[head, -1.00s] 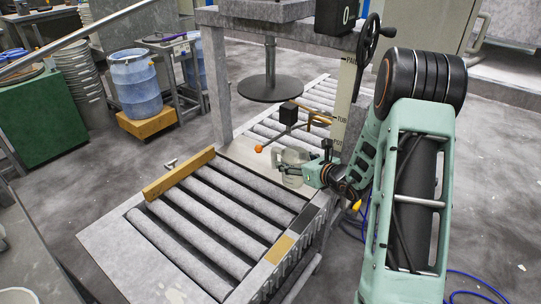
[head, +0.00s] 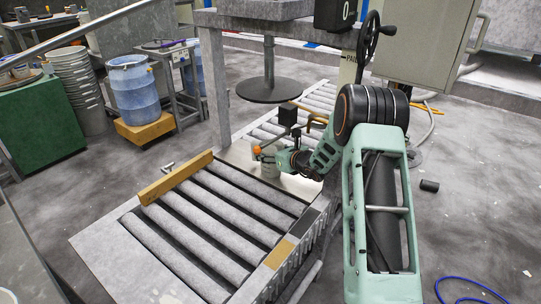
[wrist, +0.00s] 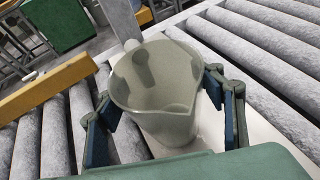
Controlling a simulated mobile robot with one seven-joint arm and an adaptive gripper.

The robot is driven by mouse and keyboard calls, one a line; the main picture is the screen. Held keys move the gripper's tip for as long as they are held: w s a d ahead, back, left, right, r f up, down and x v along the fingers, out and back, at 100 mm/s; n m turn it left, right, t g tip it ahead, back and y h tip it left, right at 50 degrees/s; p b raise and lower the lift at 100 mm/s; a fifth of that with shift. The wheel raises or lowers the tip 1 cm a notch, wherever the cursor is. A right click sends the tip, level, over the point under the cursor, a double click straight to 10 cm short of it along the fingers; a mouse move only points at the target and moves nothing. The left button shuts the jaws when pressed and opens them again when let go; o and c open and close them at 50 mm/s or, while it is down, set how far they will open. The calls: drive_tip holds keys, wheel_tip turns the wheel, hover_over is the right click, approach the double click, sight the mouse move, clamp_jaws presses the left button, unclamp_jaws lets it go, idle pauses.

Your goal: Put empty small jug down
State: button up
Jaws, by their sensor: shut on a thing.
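The small jug (wrist: 168,108) is a translucent grey-green cup with a pouring lip, standing about upright in the wrist view. Its inside looks empty. My gripper (wrist: 155,112) is shut on it, with one blue-padded finger on each side of the wall. In the head view my gripper (head: 275,161) is low over the pale plate between the roller sections, below the press.
A roller conveyor (head: 215,215) with a yellow wooden stop bar (head: 176,179) lies in front. The round press plate (head: 269,90) hangs above the far rollers. An orange-tipped lever (head: 257,150) is close to my gripper. A blue drum (head: 136,92) stands at the left.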

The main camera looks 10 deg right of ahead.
drive_tip(key=shift+r, duration=0.1)
drive_tip(key=shift+f, duration=0.2)
drive_tip(key=o, duration=1.2)
